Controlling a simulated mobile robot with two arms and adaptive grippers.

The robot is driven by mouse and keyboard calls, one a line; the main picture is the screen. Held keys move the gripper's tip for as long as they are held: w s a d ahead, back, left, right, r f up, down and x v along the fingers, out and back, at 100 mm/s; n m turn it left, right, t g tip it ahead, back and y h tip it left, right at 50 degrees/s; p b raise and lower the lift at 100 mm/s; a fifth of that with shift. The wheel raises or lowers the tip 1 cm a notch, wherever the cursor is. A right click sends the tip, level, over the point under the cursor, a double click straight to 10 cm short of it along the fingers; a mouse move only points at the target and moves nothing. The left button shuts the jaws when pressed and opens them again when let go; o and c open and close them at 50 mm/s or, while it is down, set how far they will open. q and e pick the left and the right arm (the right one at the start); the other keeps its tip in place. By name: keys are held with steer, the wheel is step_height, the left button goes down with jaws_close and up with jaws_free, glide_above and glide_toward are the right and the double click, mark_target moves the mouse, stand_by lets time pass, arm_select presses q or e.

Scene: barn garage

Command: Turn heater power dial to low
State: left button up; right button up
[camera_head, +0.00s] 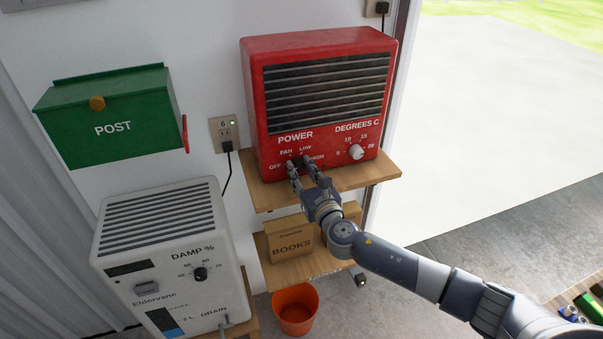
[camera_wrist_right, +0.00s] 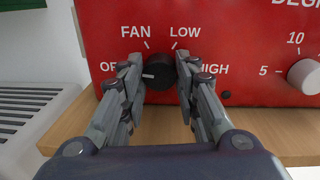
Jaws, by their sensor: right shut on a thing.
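The red heater (camera_head: 290,45) stands on a wooden shelf against the white wall. Its black power dial (camera_wrist_right: 160,70) sits below the labels FAN and LOW, with OFF to its left and HIGH to its right. A white mark on the dial points left, toward OFF. My right gripper (camera_head: 299,167) reaches the dial from the front. In the wrist view its two fingers (camera_wrist_right: 160,84) are on either side of the dial, shut on it. The fingers partly cover OFF and HIGH. My left gripper is not in view.
The white degrees dial (camera_head: 356,152) is right of the power dial. The wooden shelf (camera_head: 372,173) juts out below the gripper. A box marked BOOKS (camera_head: 290,246) is underneath. A white dehumidifier (camera_head: 150,215) and green post box (camera_head: 115,115) are at left.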

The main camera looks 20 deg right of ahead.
steer(key=m+b, duration=0.3)
steer(key=m, duration=0.2)
steer(key=shift+f, duration=0.15)
steer(key=m+b, duration=0.1)
steer(key=m, duration=0.2)
steer(key=m+b, duration=0.1)
steer(key=m, duration=0.2)
steer(key=shift+t+h, duration=0.3)
steer(key=m+b, duration=0.1)
steer(key=m, duration=0.4)
steer(key=shift+a+m, duration=0.1)
steer(key=shift+m, duration=0.3)
steer(key=m+h, duration=0.1)
steer(key=m, duration=0.5)
steer(key=shift+m, duration=0.4)
steer(key=o, duration=1.1)
steer(key=shift+s, duration=0.1)
